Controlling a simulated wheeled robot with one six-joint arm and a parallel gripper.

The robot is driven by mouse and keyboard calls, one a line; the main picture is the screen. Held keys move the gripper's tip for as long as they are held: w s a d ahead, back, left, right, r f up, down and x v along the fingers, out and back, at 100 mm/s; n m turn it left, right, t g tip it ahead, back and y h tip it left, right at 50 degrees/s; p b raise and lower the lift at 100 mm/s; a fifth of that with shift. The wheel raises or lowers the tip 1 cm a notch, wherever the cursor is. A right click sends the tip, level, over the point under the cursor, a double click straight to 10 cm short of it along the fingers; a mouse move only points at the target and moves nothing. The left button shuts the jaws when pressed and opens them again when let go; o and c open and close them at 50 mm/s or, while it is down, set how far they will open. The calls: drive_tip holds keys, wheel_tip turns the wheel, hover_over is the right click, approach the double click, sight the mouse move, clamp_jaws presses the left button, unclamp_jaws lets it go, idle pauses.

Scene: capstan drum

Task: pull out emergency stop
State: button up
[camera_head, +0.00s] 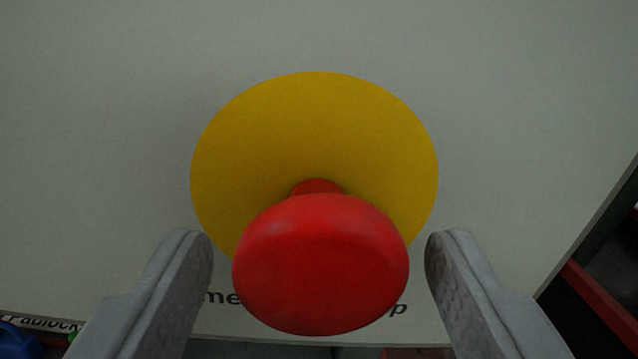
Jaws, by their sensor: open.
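The emergency stop is a red mushroom-shaped button (320,265) in the lower middle of the view. Its narrow red neck shows above the head and meets a round yellow plate (315,120) on a pale panel. My gripper (318,245) is open, with one grey finger on the left of the red head and one on the right. A gap shows between each finger and the head, so neither appears to touch it. The head hides the lower part of the yellow plate and the middle of a printed label.
The pale grey panel (100,110) fills most of the view, and its right edge slants down at the lower right. A red bar (600,300) shows beyond that edge.

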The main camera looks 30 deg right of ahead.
drive_tip(key=shift+x, duration=0.85)
drive_tip(key=c, duration=1.3)
drive_tip(key=shift+s+a, duration=0.2)
drive_tip(key=shift+s, duration=0.45)
drive_tip(key=shift+c, duration=0.2)
drive_tip(key=o, duration=1.3)
drive_tip(key=shift+a, duration=0.1)
drive_tip(key=shift+o, duration=0.2)
drive_tip(key=shift+s, duration=0.15)
